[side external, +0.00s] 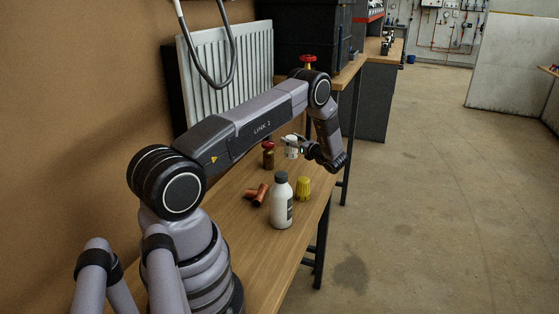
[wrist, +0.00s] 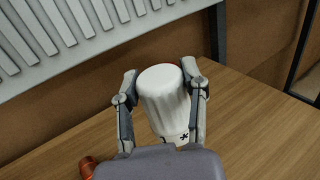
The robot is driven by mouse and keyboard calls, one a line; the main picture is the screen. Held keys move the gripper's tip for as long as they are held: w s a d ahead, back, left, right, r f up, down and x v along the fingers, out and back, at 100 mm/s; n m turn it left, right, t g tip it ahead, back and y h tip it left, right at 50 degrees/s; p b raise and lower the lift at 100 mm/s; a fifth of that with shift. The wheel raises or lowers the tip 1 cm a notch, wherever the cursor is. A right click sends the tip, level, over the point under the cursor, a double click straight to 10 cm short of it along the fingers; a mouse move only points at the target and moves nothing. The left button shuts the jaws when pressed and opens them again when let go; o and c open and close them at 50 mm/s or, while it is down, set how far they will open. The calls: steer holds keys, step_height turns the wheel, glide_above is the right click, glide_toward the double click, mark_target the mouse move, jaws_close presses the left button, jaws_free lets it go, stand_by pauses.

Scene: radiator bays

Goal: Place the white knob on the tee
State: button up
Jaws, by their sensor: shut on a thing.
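The white knob (wrist: 163,100) is ribbed and pale, with a small dark mark near its lower end. My gripper (wrist: 160,82) is shut on it, one finger on each side. In the side view the white knob (side external: 292,153) shows at my gripper (side external: 293,144), over the far part of the bench; I cannot tell its exact height. The copper tee (side external: 257,194) lies on the bench nearer my base, apart from the knob. A copper-coloured piece (wrist: 87,166), probably the tee, shows partly at the bottom left of the wrist view, cut off by my gripper's body.
A white bottle with a dark cap (side external: 281,205) stands right of the tee. A yellow knob (side external: 304,188) stands behind it. A dark red-topped part (side external: 268,156) stands left of the white knob. A radiator (side external: 215,85) is along the wall. The bench's front is clear.

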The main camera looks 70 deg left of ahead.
steer(key=s+d+r+n+g+h, duration=0.2)
steer(key=s+n+g, duration=0.15)
steer(key=s, duration=0.35)
steer(key=s+d+r+n+g+h, duration=0.1)
steer(key=s+d+n+g+h, duration=0.2)
steer(key=s, duration=0.4)
steer(key=g, duration=0.1)
glide_above(257, 190)
step_height(257, 190, down, 5)
steer(key=shift+m+y, duration=0.3)
steer(key=shift+m, duration=0.05)
steer(key=shift+f, duration=2.2)
steer(key=shift+f, duration=0.1)
steer(key=o, duration=1.2)
